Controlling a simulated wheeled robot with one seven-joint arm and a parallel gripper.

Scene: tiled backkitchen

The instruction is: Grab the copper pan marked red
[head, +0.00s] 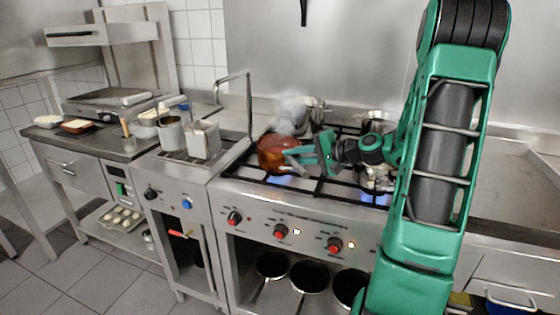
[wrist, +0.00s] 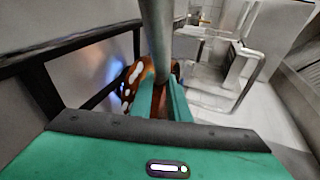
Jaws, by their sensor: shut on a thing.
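The copper pan (head: 276,155) sits over the left part of the stove, with steam or smoke above it. No separate red mark can be made out on it. My gripper (head: 296,155) reaches in from the right at the pan's right side and is shut on it. In the wrist view, my green fingers (wrist: 168,103) close around part of the copper pan (wrist: 136,82). A grey bar crosses in front there and hides part of the pan. I cannot tell whether the pan rests on the grate or is just above it.
The stove grate (head: 323,190) has blue flames lit beneath it. Other pots (head: 375,120) stand behind and under my arm. A bent metal pipe (head: 249,105) rises left of the pan. Metal containers (head: 204,139) stand on the left unit. Dark pans (head: 310,275) sit on the shelf below.

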